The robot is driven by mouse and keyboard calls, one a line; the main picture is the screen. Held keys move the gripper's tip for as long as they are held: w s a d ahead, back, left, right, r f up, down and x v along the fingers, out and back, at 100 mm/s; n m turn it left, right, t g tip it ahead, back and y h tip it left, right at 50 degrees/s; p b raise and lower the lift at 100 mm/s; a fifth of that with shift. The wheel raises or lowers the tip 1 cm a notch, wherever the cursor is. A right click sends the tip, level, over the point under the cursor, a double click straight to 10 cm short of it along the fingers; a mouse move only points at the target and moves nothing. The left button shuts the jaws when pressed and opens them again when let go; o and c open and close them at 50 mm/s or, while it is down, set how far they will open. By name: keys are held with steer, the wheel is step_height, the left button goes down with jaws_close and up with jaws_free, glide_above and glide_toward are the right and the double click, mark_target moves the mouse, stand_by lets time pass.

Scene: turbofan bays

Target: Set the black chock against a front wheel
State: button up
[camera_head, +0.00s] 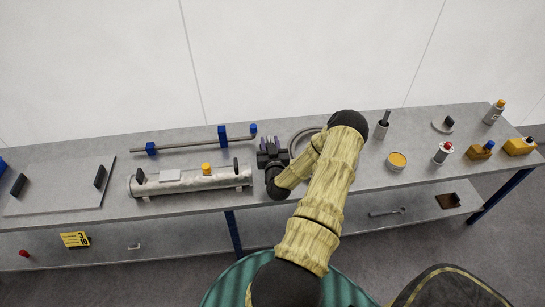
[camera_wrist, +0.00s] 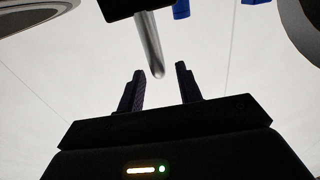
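I cannot clearly make out a black chock or a front wheel in either view. My gripper (camera_head: 268,145) is over the workbench, just right of the grey cylinder and near the blue-ended rod. In the wrist view its two dark fingers (camera_wrist: 161,88) stand apart with nothing clearly gripped between them. A grey metal rod end (camera_wrist: 154,50) hangs from a black block just beyond the fingertips; I cannot tell whether it touches them. A dark brown-black piece (camera_head: 448,201) lies on the lower shelf at the right; I cannot tell what it is.
The grey workbench (camera_head: 345,205) carries a grey cylinder (camera_head: 215,182), a rod with blue blocks (camera_head: 190,145), a flat plate with black handles (camera_head: 60,190), a yellow-topped tin (camera_head: 396,161) and several bottles at the right. A yellow sign (camera_head: 75,239) lies on the lower shelf.

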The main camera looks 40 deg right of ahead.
steer(key=v, duration=0.8)
steer(key=shift+s+a, duration=0.1)
